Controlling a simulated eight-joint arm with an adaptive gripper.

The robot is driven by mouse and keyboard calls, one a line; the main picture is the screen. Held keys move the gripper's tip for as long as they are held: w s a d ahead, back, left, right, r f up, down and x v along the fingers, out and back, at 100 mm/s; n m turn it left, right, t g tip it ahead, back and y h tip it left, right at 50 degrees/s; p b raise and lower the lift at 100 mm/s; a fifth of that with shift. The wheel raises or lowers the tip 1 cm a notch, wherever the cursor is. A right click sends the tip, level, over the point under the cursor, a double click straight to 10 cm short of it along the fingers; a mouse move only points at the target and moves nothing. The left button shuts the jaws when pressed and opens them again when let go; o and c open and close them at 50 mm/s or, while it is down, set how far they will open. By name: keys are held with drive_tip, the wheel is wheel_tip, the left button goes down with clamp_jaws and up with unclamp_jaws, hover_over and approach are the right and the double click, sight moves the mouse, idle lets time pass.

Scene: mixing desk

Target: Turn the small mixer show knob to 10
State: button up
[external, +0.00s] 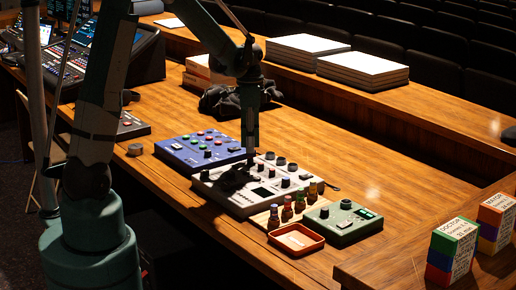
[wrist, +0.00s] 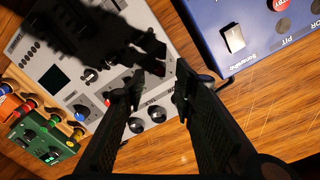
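The small mixer (external: 237,203) is a pale grey box with dark knobs and a small screen, in the middle of the desk. It also shows at the left of the wrist view (wrist: 40,63). Along one edge it has larger black knobs; two of them (wrist: 158,113) (wrist: 136,125) show between my fingers. The label lettering is too small or covered to read surely, so I cannot tell which is the show knob. My gripper (wrist: 153,82) is open and empty above this edge. Its right finger partly hides another knob. Its shadow falls across the panel.
A blue box (wrist: 250,20) with buttons stands close beside the mixer. A green device (wrist: 42,140), several small bottles (external: 287,208) and a red tray (external: 297,239) are at the other side. Bare wood (external: 390,185) lies beyond the mixer's knob edge.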

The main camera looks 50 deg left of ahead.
sight(250, 158)
wheel_tip(250, 158, up, 8)
drive_tip(key=shift+a, duration=0.15)
idle(0.3)
drive_tip(key=shift+w, duration=0.1)
idle(0.4)
drive_tip(key=s+d+r+n+t, duration=0.35)
drive_tip(key=s+d+r, duration=0.55)
drive_tip(key=s+d, duration=0.35)
drive_tip(key=s+d+n+t, duration=0.1)
drive_tip(key=s+d+t, duration=0.1)
drive_tip(key=s, duration=0.4)
drive_tip(key=s+d+n+t, duration=0.2)
drive_tip(key=s+d, duration=0.3)
drive_tip(key=s, duration=0.2)
drive_tip(key=shift+s, duration=0.3)
drive_tip(key=shift+n, duration=0.25)
idle(1.0)
